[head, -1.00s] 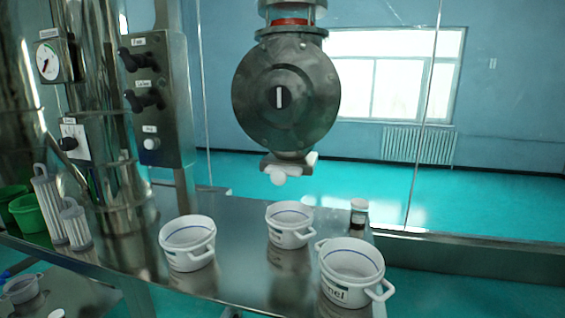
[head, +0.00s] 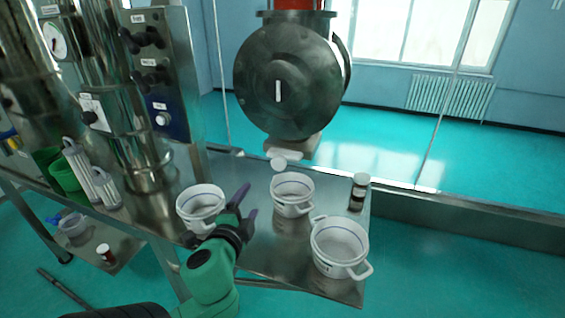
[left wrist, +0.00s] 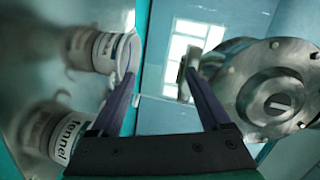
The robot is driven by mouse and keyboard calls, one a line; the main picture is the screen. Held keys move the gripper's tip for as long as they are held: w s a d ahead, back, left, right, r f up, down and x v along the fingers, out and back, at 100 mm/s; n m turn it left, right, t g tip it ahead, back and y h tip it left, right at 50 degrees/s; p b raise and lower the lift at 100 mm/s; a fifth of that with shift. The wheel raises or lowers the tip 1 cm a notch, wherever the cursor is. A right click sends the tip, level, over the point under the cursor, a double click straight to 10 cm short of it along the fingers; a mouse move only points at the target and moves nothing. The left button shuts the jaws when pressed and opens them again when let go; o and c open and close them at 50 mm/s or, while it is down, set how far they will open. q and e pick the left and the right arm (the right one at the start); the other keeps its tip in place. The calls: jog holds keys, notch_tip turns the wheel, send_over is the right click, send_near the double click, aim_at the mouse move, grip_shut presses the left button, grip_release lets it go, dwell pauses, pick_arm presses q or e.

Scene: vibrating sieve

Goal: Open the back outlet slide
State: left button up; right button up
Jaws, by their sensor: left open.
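The dark round metal sieve housing (head: 287,82) hangs above the table. Under it is an outlet with a white slide (head: 287,155) and a round white knob (head: 278,163). My left gripper (head: 248,201) is open and empty, low and left of the slide, between two white pots. It is apart from the slide. In the left wrist view its two dark fingers (left wrist: 160,76) are spread, with the outlet end (left wrist: 188,72) beyond the right fingertip and the round housing (left wrist: 275,95) at the right. My right gripper is not in view.
White pots stand on the metal table: left (head: 200,205), middle (head: 291,193) and right (head: 340,245). A small brown bottle (head: 358,191) stands at the right edge. A control box (head: 157,75) and green cups (head: 62,170) are at the left.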

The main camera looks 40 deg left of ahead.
pick_arm(q)
jog(key=w+d+r+m+t+h, duration=0.1)
jog(key=d+r+m+t+h, duration=0.15)
jog(key=r+m, duration=0.25)
jog(key=b, duration=0.6)
send_near(283, 155)
jog(key=shift+w+d+f+t+y, duration=0.15)
jog(key=shift+f+y, duration=0.1)
jog(key=shift+f, duration=0.25)
jog(key=shift+w+d+f+t+y, duration=0.1)
jog(key=shift+w+f+y, duration=0.1)
jog(key=shift+f, duration=0.35)
jog(key=x, duration=0.3)
jog(key=p+x, duration=0.1)
jog(key=x, duration=0.2)
jog(key=p+x, duration=0.1)
jog(key=x, duration=0.2)
jog(key=shift+a+r, duration=0.2)
jog(key=shift+r, duration=0.2)
jog(key=shift+w+a+p, duration=0.1)
jog(key=shift+w+p, duration=0.1)
jog(key=shift+p, duration=0.1)
jog(key=shift+f, duration=0.1)
jog(key=shift+c, duration=0.3)
grip_shut()
